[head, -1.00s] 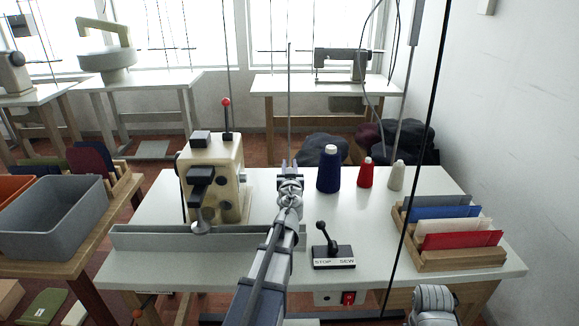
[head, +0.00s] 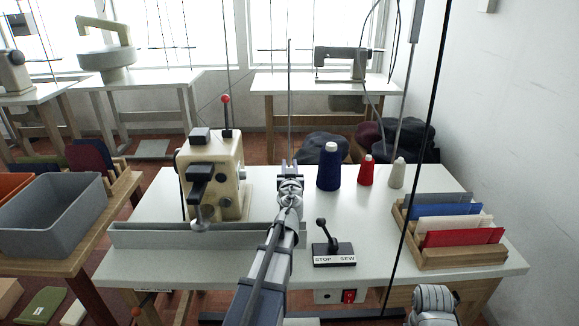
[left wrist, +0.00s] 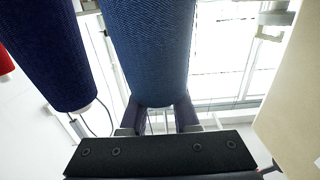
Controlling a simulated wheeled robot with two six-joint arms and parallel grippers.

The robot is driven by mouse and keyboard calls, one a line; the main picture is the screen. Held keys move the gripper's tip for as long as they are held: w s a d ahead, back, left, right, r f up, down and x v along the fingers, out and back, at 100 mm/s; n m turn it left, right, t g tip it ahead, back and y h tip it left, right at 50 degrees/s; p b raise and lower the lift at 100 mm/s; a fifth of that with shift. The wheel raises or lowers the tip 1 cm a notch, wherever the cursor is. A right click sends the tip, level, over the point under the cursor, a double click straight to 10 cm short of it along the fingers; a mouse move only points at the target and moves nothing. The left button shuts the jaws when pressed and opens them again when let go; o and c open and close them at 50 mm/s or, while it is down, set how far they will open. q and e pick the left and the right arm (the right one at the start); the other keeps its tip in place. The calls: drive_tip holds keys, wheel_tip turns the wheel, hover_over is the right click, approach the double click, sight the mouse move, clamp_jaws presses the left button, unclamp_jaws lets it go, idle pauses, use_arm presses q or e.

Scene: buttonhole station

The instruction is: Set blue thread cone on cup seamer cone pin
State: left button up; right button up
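A blue thread cone (left wrist: 150,45) fills the middle of the left wrist view, its narrow end between the two fingers of my left gripper (left wrist: 160,118). The fingers look closed on it. In the head view my left gripper (head: 290,168) is over the table, right of the cream cup seamer (head: 228,175), and the held cone is hidden behind my arm. A darker navy cone (head: 328,168) stands on the table to the right and shows in the left wrist view (left wrist: 50,50). I cannot make out the cone pin for certain.
A red cone (head: 366,172) and a cream cone (head: 397,174) stand right of the navy one. A thin upright rod (head: 290,100) rises behind my left gripper. A stop/sew lever (head: 329,248), a grey rail (head: 180,236) and a wooden rack (head: 460,255) of cloth pieces are nearby.

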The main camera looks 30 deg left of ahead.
use_arm(q)
drive_tip(key=o, duration=0.5)
drive_tip(key=shift+c, duration=0.2)
wheel_tip(320, 180, up, 10)
drive_tip(key=p, duration=1)
